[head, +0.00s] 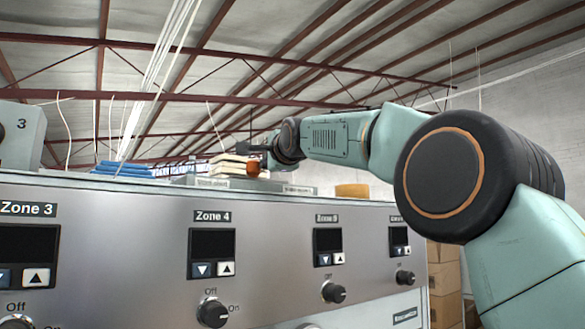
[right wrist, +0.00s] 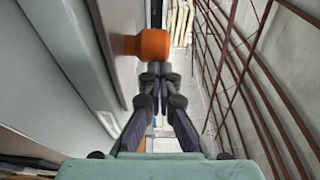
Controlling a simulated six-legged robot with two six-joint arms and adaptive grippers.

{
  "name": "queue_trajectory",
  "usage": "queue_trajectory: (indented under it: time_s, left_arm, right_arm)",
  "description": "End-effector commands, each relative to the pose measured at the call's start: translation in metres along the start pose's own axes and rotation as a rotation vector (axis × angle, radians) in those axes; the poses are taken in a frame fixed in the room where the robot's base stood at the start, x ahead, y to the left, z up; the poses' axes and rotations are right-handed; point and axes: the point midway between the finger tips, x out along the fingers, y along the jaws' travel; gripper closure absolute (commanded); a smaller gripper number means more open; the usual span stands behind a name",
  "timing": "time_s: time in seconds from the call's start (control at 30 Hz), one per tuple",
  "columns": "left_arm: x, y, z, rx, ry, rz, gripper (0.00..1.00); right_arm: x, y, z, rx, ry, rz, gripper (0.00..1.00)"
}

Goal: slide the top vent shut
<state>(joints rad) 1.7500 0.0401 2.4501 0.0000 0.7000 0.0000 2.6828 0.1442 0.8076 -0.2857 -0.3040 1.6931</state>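An orange knob (head: 253,168) shows above the top edge of the control cabinet in the head view. In the right wrist view the orange knob (right wrist: 155,44) sticks out sideways from a grey surface (right wrist: 60,75). My right gripper (head: 266,155) is beside the knob in the head view. In the right wrist view the right gripper (right wrist: 155,70) has its fingertips together, right at the near side of the knob and not around it. Whether they touch it I cannot tell. The vent opening itself cannot be made out. My left gripper is not in view.
The cabinet front (head: 150,240) with Zone displays and dials fills the lower head view. Pale stacked slabs (head: 228,163) and blue stacked items (head: 123,170) show beyond its top edge. Reddish-brown metal bars (right wrist: 250,80) run along the right of the right wrist view.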

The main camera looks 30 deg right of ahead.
Motion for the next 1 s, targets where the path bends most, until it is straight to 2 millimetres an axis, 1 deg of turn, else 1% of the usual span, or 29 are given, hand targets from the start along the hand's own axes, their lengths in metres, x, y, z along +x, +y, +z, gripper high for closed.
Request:
queue_trajectory:
  time_s: [0.03, 0.27, 0.63, 0.8, 1.0]
  left_arm:
    - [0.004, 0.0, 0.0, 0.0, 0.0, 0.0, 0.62]
    - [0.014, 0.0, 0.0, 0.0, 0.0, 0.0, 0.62]
    - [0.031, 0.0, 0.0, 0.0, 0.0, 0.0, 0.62]
    - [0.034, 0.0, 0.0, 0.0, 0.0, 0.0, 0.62]
    - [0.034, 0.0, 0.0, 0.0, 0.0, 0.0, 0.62]
  right_arm:
    - [0.001, 0.003, 0.007, -0.003, -0.002, 0.002, 1.0]
    - [-0.002, 0.004, 0.028, -0.004, -0.002, 0.003, 1.0]
    - [-0.014, 0.003, 0.075, -0.004, -0.002, 0.002, 1.0]
    - [-0.017, 0.002, 0.086, -0.001, -0.002, 0.004, 1.0]
    - [-0.019, 0.001, 0.089, -0.001, -0.001, 0.005, 1.0]
